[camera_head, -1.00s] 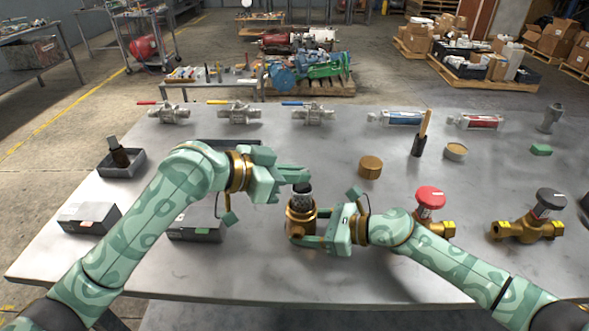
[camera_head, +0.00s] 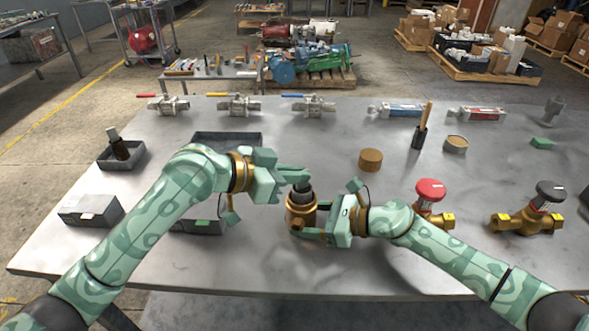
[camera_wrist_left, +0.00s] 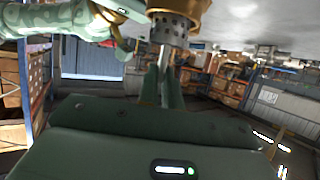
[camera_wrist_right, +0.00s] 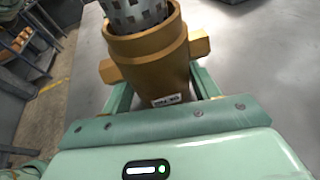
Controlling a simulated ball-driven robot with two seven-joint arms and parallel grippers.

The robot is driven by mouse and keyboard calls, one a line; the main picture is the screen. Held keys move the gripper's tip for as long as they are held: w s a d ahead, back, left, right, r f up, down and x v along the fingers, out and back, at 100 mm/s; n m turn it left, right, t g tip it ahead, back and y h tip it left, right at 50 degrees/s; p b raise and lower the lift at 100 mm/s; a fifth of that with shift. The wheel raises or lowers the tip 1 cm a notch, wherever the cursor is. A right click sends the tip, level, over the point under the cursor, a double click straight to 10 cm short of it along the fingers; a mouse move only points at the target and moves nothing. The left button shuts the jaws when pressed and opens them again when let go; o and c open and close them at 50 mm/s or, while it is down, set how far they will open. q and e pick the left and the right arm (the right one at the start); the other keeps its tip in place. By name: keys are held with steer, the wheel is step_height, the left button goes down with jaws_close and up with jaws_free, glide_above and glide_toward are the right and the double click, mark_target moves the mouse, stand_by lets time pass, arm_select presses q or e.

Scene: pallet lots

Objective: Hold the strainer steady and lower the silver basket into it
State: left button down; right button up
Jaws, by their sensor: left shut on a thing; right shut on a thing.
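The brass strainer (camera_head: 297,222) stands upright on the grey table, its mouth facing up. My right gripper (camera_head: 318,222) is shut on its body from the right; the right wrist view shows a finger on each side of the strainer (camera_wrist_right: 150,72). The silver perforated basket (camera_head: 302,196) is upright at the strainer's mouth, with its lower part hidden inside. My left gripper (camera_head: 303,178) is shut on the top of the basket, above the strainer. The left wrist view shows the basket (camera_wrist_left: 170,30) between the fingers and the brass rim (camera_wrist_left: 185,6).
A brass cap (camera_head: 370,160) lies behind and right of the strainer. A red-handled valve (camera_head: 430,192) and a black-handled valve (camera_head: 540,215) stand to the right. Grey trays (camera_head: 122,160) are at left. Ball valves (camera_head: 240,106) line the back edge. The middle table is mostly clear.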

mark_target(293, 193)
arm_select(q)
steer(key=shift+f, duration=0.15)
steer(key=shift+f, duration=2.3)
steer(key=shift+f, duration=0.15)
steer(key=c, duration=1.5)
jaws_free()
steer(key=shift+o, duration=0.2)
steer(key=shift+o, duration=1)
steer(key=shift+r, duration=3.5)
